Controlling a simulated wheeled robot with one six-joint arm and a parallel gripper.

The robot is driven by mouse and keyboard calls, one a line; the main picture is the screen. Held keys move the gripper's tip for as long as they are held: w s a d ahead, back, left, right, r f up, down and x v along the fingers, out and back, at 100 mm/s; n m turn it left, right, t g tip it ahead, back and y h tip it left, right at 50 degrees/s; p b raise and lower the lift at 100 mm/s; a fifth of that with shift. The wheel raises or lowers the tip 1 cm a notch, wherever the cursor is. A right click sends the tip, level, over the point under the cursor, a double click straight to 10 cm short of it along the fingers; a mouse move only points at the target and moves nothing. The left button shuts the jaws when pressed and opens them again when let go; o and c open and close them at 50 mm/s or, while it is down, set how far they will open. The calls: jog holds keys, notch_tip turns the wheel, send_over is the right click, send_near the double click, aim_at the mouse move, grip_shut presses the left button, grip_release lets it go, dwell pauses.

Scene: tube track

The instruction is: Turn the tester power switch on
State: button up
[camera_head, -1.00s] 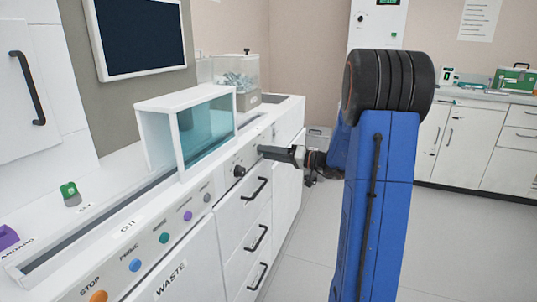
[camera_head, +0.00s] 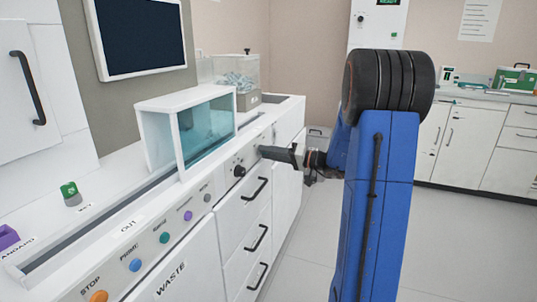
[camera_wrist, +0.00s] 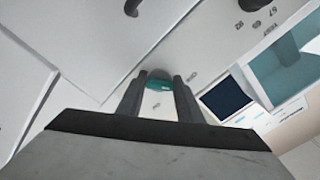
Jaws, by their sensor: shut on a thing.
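My gripper (camera_head: 263,152) reaches in from the right to the front panel of the white bench, to the right of a round black knob (camera_head: 239,171). In the wrist view, its two dark fingers are closed around a small teal-and-grey piece (camera_wrist: 159,84) at the panel face. This piece appears to be the tester power switch. The fingers cover its sides, and its on or off position cannot be told. In the head view the switch is hidden by the fingers.
A glass-fronted box (camera_head: 205,132) stands on the bench above the panel. Coloured buttons, including an orange one (camera_head: 98,297), run along the front to the left. Drawer handles (camera_head: 256,189) stick out below my gripper. The floor to the right is open.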

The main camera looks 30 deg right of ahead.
jog(key=shift+d+r+m, duration=0.1)
jog(key=shift+r+m, duration=0.1)
jog(key=shift+m, duration=3.9)
jog(key=shift+r+m, duration=0.15)
jog(key=shift+m, duration=3.95)
jog(key=o, duration=1.1)
jog(key=v, duration=1.7)
jog(key=shift+s+d, duration=0.15)
jog(key=shift+s, duration=0.05)
